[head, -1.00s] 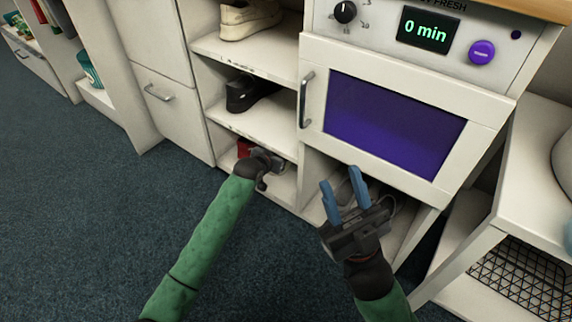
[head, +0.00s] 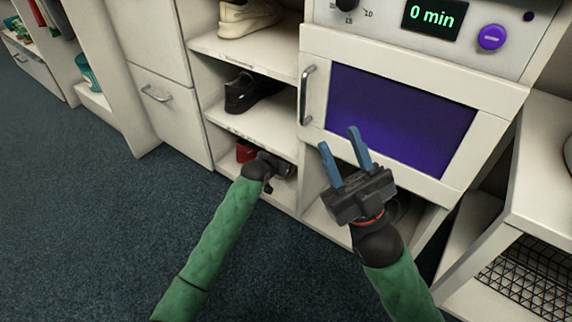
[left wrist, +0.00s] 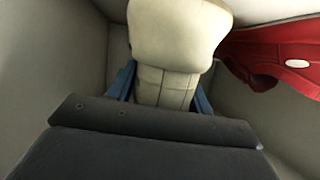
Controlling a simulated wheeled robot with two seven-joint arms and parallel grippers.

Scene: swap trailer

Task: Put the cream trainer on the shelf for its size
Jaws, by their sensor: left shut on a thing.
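A cream trainer (left wrist: 165,75) is between the blue fingers of my left gripper (left wrist: 162,92) in the left wrist view, and the gripper is shut on it. In the head view my left gripper (head: 275,166) reaches into the bottom shelf compartment, and the trainer it holds cannot be made out there. A red shoe (left wrist: 275,55) lies beside the held trainer; its red also shows in the head view (head: 245,151). My right gripper (head: 338,140) is open and empty in front of the oven door.
A cream shoe (head: 249,17) stands on the upper shelf and a black shoe (head: 247,92) on the middle shelf (head: 228,121). An oven with a purple window (head: 400,120) is right of the shelves. A black wire basket (head: 525,278) is at lower right.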

